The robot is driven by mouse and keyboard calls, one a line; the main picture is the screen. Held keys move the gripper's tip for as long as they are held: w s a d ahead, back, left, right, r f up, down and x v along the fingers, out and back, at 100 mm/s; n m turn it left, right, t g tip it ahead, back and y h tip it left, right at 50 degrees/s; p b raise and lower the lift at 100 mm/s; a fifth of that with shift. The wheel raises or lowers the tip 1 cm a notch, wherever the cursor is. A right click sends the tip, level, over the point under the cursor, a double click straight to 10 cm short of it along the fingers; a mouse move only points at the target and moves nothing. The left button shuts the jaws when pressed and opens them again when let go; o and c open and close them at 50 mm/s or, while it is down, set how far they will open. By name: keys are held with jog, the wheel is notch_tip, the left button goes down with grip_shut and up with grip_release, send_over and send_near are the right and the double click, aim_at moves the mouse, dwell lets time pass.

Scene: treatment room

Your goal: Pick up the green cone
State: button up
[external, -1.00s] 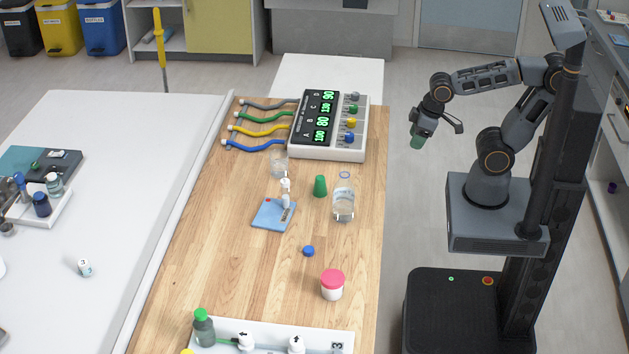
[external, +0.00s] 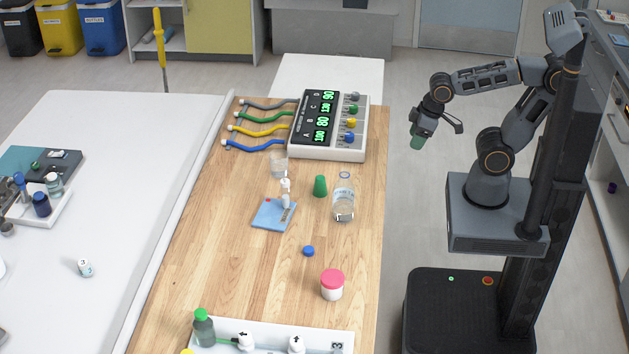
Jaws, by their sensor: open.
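The green cone (external: 320,186) stands upright on the wooden table (external: 230,285), just left of a clear bottle (external: 344,197). My gripper (external: 417,142) hangs in the air to the right of the table, above and right of the cone and well apart from it. It is open and points down. A green patch shows at its fingertips; the view is too small to tell its finger details.
A clear glass (external: 279,163) and a blue pad (external: 273,214) with a small white bottle stand left of the cone. A monitor box (external: 328,154) with cables is behind. A blue cap (external: 308,251), a pink-lidded jar (external: 332,287) and a white tray (external: 270,345) are in front.

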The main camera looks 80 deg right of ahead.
jog(key=w+d+f+m+t+y+b, duration=0.1)
jog(key=w+f+m+y, duration=0.2)
jog(key=w+m, duration=0.4)
jog(key=w+d+f+m+t+y+b, duration=0.1)
jog(key=w+d+f+m+y, duration=0.1)
jog(key=w+f+m+y, duration=0.2)
jog(key=w+d+f+m+y+b, duration=0.1)
jog(key=w+f+m+y, duration=0.3)
jog(key=w+m, duration=0.5)
jog(key=shift+w+d+m+t+y, duration=0.15)
jog(key=shift+d+m, duration=0.05)
jog(key=shift+m, duration=0.65)
jog(key=shift+w+d+m+t+y, duration=0.1)
jog(key=shift+d+m, duration=0.1)
jog(key=shift+m, duration=0.6)
jog(key=shift+w+d+m+t+y, duration=0.15)
jog(key=shift+d+m, duration=0.05)
jog(key=shift+m, duration=0.65)
jog(key=shift+w+a+f, duration=0.1)
jog(key=shift+w+f, duration=0.2)
send_near(320, 185)
jog(key=shift+m, duration=0.3)
jog(key=x, duration=0.4)
jog(key=shift+f, duration=0.4)
jog(key=shift+w+p+x, duration=0.2)
jog(key=shift+p+x, duration=0.15)
jog(key=shift+x, duration=2.2)
jog(key=shift+f, duration=0.1)
jog(key=shift+c, duration=0.2)
